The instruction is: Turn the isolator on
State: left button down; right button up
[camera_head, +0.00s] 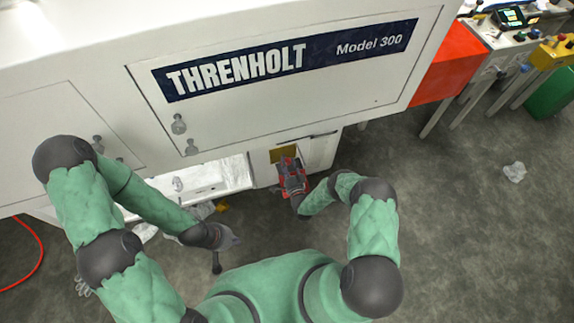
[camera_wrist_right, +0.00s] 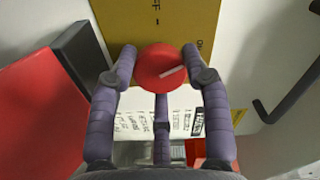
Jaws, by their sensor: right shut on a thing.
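The isolator is a round red knob (camera_wrist_right: 160,67) on a yellow plate (camera_wrist_right: 165,20) in the right wrist view. The plate carries partly cut-off lettering at the top and small lettering to the knob's right. The knob's white bar lies nearly level, its right end slightly raised. My right gripper (camera_wrist_right: 162,82) is shut on the knob, with fingers on both sides and one below. In the head view, the plate (camera_head: 283,153) shows on the white machine, with my right gripper (camera_head: 291,172) in front of it. My left gripper (camera_head: 222,240) hangs away from the isolator; its jaw state is unclear.
The white machine (camera_head: 300,22) spans the back. A dark handle (camera_wrist_right: 280,100) stands right of the plate. A red panel (camera_wrist_right: 38,115) lies left in the wrist view. Crumpled litter (camera_head: 514,171) lies on open floor at right. A red hose (camera_head: 36,255) lies at far left.

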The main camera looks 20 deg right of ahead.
jog(key=m, duration=0.5)
jog(key=shift+m, duration=0.3)
dwell(0.4)
jog(key=o, duration=1.1)
jog(key=shift+o, duration=0.2)
jog(key=s, duration=1.2)
jog(key=shift+d, duration=0.2)
